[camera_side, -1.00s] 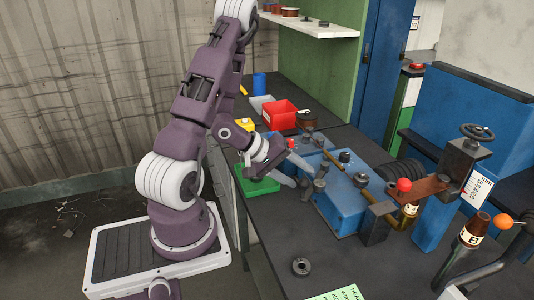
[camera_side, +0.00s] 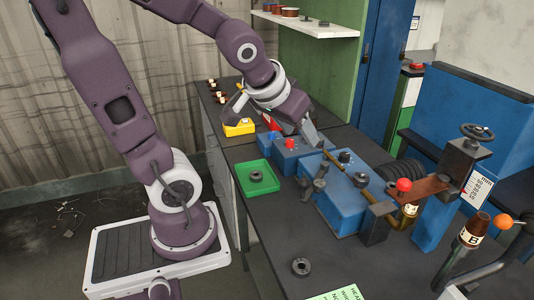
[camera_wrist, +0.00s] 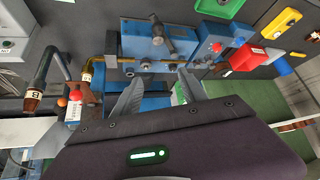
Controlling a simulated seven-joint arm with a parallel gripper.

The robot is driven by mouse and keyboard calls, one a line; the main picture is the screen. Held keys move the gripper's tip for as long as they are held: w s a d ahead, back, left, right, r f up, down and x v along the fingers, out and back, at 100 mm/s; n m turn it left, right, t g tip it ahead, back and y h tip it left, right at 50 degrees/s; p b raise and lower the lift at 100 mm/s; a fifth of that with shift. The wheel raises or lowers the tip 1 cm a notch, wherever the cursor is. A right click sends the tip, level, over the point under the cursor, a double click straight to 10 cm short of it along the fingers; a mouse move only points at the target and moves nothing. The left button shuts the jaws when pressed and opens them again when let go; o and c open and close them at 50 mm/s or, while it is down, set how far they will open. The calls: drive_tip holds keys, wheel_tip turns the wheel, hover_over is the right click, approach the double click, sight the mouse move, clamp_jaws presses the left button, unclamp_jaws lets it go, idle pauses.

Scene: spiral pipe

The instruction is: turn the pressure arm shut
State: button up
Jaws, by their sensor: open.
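No part is labelled as the pressure arm. The likeliest part is the brown arm (camera_side: 430,188) with a red knob (camera_side: 404,185), which sits out across the right end of the blue machine (camera_side: 342,205). A grey lever handle (camera_side: 317,183) stands on the machine's left side; it also shows in the wrist view (camera_wrist: 157,30). A brass rod (camera_side: 345,168) runs along the machine to a brass bend. My gripper (camera_wrist: 160,88) is open and empty, above the machine's far side. In the side view one finger shows clearly; both show in the wrist view.
A loose ring (camera_side: 301,266) lies on the front bench. A handwheel post (camera_side: 462,160) and an orange-knobbed lever (camera_side: 503,222) stand right.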

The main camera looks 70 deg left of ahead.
drive_tip(key=s+d+r+m+g+h, duration=0.1)
drive_tip(key=s+d+r+m+h, duration=0.1)
drive_tip(key=s+d, duration=0.7)
drive_tip(key=shift+s+d+r+m+h, duration=0.4)
drive_tip(key=shift+s+m, duration=0.3)
drive_tip(key=shift+m, duration=0.5)
drive_tip(key=shift+f, duration=0.1)
